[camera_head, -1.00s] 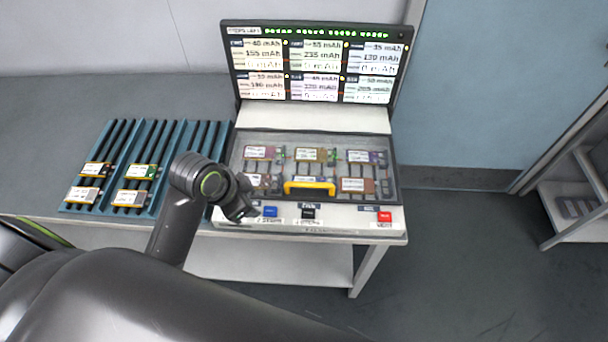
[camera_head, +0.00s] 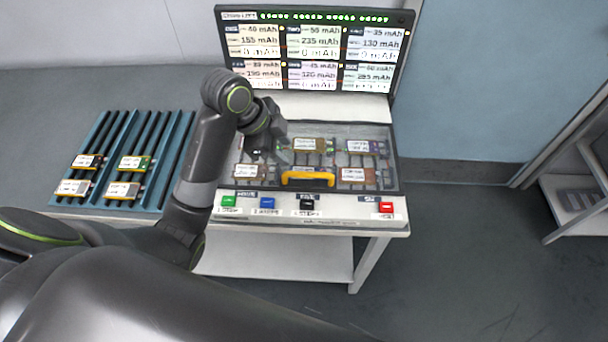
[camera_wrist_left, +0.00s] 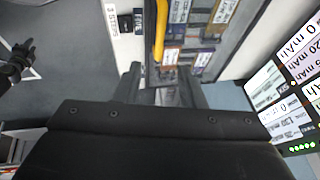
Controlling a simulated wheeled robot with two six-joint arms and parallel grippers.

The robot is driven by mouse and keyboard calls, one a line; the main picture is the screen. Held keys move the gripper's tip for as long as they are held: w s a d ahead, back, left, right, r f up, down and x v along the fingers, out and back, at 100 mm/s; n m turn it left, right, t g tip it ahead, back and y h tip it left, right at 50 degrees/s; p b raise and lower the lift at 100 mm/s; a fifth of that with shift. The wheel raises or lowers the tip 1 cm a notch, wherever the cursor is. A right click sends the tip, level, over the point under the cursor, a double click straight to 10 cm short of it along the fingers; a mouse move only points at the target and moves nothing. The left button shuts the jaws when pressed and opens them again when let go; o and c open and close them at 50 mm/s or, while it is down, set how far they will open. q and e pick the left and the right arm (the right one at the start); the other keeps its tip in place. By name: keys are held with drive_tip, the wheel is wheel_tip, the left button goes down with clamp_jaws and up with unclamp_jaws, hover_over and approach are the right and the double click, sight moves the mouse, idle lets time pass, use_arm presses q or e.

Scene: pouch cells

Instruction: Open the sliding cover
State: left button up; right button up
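The sliding cover (camera_head: 330,133) is a clear panel over the cell bay of the test station, and cells show through it. Its yellow handle (camera_head: 308,179) lies along the front side; it also shows in the left wrist view (camera_wrist_left: 161,30). The cover appears to span the bay. My left gripper (camera_head: 275,148) is above the cover's left part, behind and left of the handle, not holding it. In the left wrist view its two fingers (camera_wrist_left: 163,88) stand apart with nothing between them. A dark jointed shape at that view's left edge looks like my right gripper (camera_wrist_left: 14,66).
A screen (camera_head: 312,52) stands behind the bay. Green (camera_head: 228,201), blue (camera_head: 267,203), black (camera_head: 307,205) and red (camera_head: 386,207) buttons line the front. A blue rack (camera_head: 98,138) with several cells is at left.

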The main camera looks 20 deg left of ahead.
sight(307, 173)
use_arm(q)
drive_tip(key=b+x, duration=0.3)
drive_tip(key=x, duration=0.8)
drive_tip(key=shift+w+d+f, duration=0.2)
drive_tip(key=shift+f, duration=0.45)
drive_tip(key=shift+c, duration=0.5)
clamp_jaws()
